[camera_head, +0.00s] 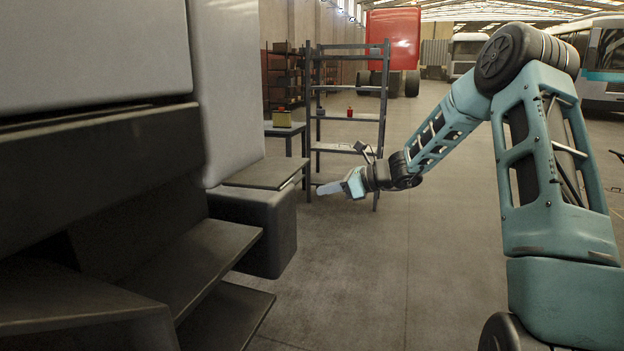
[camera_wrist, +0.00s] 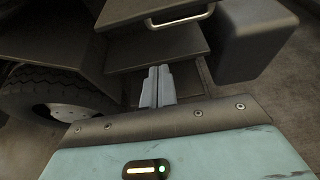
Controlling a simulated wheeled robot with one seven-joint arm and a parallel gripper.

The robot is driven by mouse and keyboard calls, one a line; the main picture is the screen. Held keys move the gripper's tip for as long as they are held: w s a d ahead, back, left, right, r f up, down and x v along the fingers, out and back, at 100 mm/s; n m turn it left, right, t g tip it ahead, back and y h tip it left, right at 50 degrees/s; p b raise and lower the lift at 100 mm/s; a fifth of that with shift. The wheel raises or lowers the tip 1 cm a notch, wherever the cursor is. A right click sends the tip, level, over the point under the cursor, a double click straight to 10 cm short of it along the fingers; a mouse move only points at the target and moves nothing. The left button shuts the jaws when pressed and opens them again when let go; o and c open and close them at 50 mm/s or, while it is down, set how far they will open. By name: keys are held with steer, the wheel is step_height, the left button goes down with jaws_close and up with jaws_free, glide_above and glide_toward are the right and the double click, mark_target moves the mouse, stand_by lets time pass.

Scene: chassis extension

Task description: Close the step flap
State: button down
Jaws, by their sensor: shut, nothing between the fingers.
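A dark flat plate, which looks like the step flap (camera_head: 268,172), juts out level from the truck side in the head view. In the wrist view, a dark panel (camera_wrist: 135,10) with a pale metal handle (camera_wrist: 183,18) lies ahead of my gripper and seems to be the same flap. My gripper (camera_head: 328,189) is to the right of the plate and a little lower in the head view, pointing left toward the truck. Its fingers (camera_wrist: 156,85) are together and empty, below the handle in the wrist view. I cannot tell how far they are from the flap.
Dark steps (camera_head: 190,265) and a rounded box (camera_head: 262,230) stick out from the truck at left. In the wrist view, a tyre (camera_wrist: 45,95) is at left and a dark box (camera_wrist: 245,45) at right. A shelf rack (camera_head: 348,115) stands behind my gripper. The middle floor is clear.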

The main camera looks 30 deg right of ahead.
mark_target(271, 178)
steer(key=w+a+p, duration=0.4)
steer(key=w+a, duration=0.1)
steer(key=w, duration=0.1)
steer(key=shift+w+r, duration=0.2)
steer(key=shift+r, duration=0.2)
steer(key=shift+a+r, duration=0.1)
